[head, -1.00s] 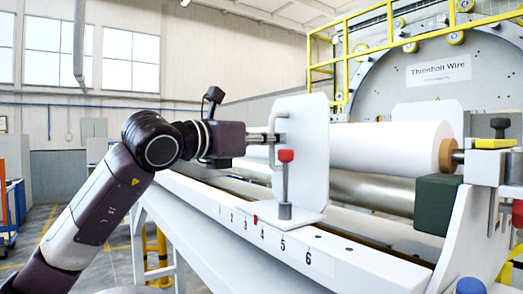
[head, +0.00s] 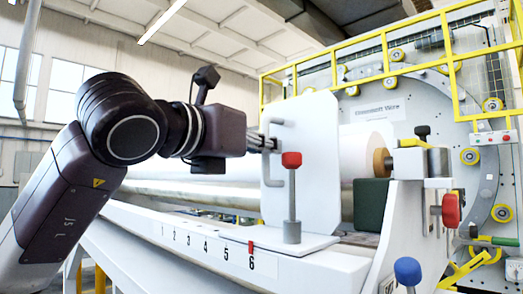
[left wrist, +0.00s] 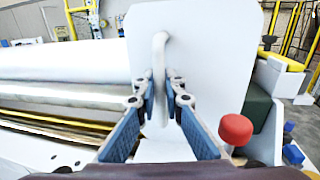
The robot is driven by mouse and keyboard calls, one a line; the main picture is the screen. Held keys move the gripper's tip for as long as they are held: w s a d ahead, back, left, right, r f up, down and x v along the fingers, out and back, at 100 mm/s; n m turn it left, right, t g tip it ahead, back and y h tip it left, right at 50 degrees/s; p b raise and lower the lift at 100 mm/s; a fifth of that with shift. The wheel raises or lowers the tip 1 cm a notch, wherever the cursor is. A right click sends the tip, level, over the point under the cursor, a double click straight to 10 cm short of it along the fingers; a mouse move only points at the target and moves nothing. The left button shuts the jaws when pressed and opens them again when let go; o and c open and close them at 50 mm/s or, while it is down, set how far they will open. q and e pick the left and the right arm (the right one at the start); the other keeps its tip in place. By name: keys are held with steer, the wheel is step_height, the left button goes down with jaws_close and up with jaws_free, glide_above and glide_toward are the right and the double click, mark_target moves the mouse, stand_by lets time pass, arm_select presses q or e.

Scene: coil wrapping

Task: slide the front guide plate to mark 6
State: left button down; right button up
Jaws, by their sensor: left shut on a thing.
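The front guide plate (head: 317,160) is a white upright panel on a white foot that sits on the numbered rail (head: 190,240). A small red pointer (head: 251,246) at the foot's edge stands right above the number 6. My left gripper (head: 272,143) is shut on the plate's white handle (head: 292,179). In the left wrist view its fingers (left wrist: 160,100) lie on both sides of the handle (left wrist: 159,60). A post with a red knob (head: 291,159) stands upright on the foot, just right of the handle. My right gripper is not in view.
A white roll (head: 362,145) lies behind the plate. A dark green block (head: 371,203) and a white end stand with a red knob (head: 450,210) are close on the right. A blue knob (head: 407,270) is at the lower right. The rail to the left is clear.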

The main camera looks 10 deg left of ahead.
arm_select(q)
steer(key=shift+d+f, duration=0.15)
steer(key=c, duration=2.1)
jaws_free()
steer(key=shift+s, duration=0.1)
steer(key=shift+o, duration=0.3)
steer(key=shift+d, duration=0.15)
steer(key=shift+s, duration=0.1)
steer(key=v, duration=1.2)
